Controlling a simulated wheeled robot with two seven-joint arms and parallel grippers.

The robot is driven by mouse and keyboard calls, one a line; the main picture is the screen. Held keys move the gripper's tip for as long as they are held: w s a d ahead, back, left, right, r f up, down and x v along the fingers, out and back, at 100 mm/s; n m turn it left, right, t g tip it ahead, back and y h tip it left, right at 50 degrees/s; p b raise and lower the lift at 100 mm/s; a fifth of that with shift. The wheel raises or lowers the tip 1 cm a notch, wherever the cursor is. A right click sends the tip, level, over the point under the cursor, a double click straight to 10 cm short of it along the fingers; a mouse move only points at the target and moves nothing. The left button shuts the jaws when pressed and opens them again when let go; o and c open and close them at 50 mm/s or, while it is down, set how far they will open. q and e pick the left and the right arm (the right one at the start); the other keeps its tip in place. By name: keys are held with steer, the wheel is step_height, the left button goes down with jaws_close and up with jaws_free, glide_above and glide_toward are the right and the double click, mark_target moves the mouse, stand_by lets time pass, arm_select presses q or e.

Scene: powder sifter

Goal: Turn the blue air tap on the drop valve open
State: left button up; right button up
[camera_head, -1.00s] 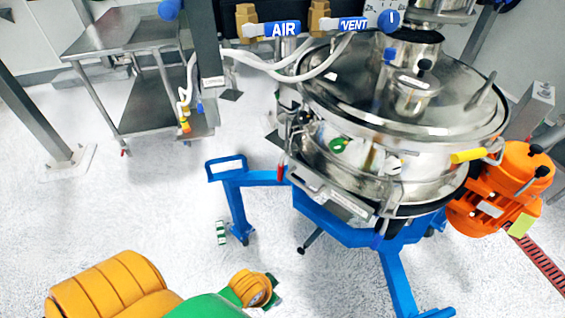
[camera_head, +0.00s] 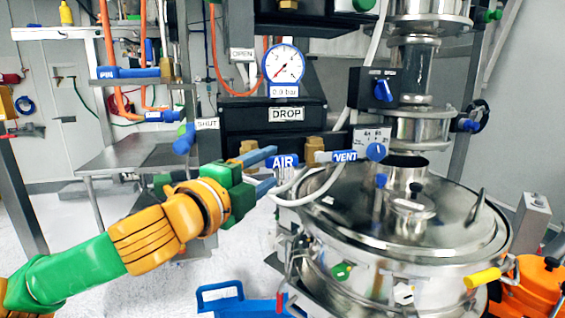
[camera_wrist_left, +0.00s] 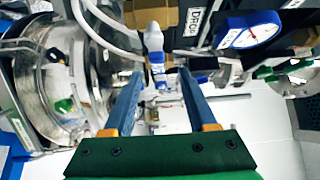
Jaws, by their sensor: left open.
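In the left wrist view the open fingers (camera_wrist_left: 156,82) point toward blue-and-white levers (camera_wrist_left: 156,55), with nothing clearly held. My right gripper is out of view.
A pressure gauge (camera_head: 283,66) stands above the DROP label (camera_head: 286,114). White hoses (camera_head: 290,192) hang by the taps. The steel sifter (camera_head: 400,235) fills the lower right. A blue SHUT-side lever (camera_head: 185,139) and a steel table (camera_head: 130,155) are at left.

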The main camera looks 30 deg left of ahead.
mark_target(280, 162)
arm_select(q)
steer(key=w, duration=0.2)
steer(key=w+p, duration=0.2)
steer(key=w, duration=0.1)
steer(key=shift+w+a, duration=0.25)
steer(key=shift+w, duration=0.1)
steer(key=shift+w+f, duration=0.15)
steer(key=shift+w, duration=0.2)
steer(key=shift+s, duration=0.1)
steer(key=shift+c, duration=0.2)
jaws_close()
stand_by(0.4)
